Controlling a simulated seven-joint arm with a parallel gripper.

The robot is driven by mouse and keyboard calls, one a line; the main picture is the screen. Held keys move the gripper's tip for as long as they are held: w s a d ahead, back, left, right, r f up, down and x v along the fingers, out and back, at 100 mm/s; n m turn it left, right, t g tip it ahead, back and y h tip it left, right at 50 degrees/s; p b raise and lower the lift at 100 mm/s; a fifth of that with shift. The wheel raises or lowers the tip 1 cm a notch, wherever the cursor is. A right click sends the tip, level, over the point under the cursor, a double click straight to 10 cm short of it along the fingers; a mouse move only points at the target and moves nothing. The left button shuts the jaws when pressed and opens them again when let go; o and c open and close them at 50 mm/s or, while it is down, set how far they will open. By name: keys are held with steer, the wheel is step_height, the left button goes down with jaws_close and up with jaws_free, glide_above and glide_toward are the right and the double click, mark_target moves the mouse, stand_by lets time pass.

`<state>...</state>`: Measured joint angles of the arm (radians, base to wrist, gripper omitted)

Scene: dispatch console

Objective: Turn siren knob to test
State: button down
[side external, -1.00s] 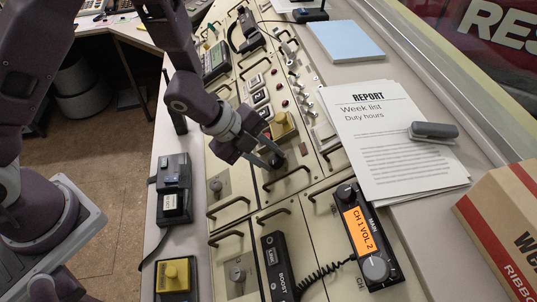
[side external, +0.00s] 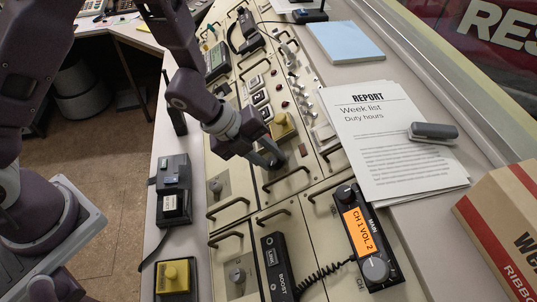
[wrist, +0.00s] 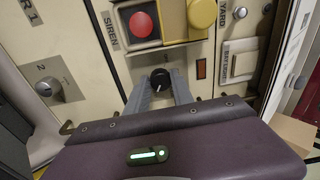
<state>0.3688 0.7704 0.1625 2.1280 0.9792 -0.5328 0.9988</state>
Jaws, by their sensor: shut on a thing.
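A small black siren knob (wrist: 160,77) with a white pointer line shows in the wrist view, below a red button (wrist: 141,24) beside the word SIREN. My gripper (wrist: 161,88) is shut on this knob, with one grey finger on each side of it. In the side external view my gripper (side external: 277,162) reaches down to the cream panel, and its fingers hide most of the knob. Test markings around the knob cannot be read in either view.
A yellow raised cover (side external: 282,127) stands close beside my gripper. Metal handles (side external: 287,178) stick up from the panel around it. A black radio (side external: 363,235) with an orange screen and a paper report (side external: 395,150) lie to the right. Another grey knob (wrist: 47,87) sits at left.

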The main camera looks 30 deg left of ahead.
steer(key=c, duration=1.1)
jaws_free()
steer(key=v, duration=0.7)
